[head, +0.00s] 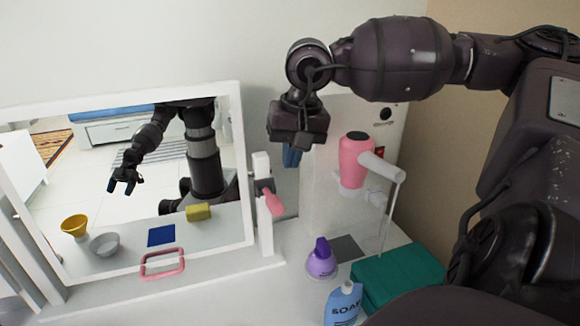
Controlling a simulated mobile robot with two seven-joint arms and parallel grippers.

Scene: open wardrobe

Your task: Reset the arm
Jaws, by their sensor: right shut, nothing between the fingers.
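My right arm (400,60) comes in from the right, bent at the elbow and raised in front of the wall. Its gripper (298,139) hangs down, shut and empty, above and left of the pink hair dryer (354,162). It appears clear of the things below, though its exact gap to the wall is hard to judge. My left gripper is not seen directly. The mirror (243,170) reflects a dark column and an arm with a small gripper; I cannot tell for certain which arm that is.
A purple bottle (321,260), a blue soap bottle (343,305) and a green box (400,277) stand below the gripper at the right. A pink-handled item (272,202) hangs on a white post. A pink frame (162,264) lies by the mirror's lower edge.

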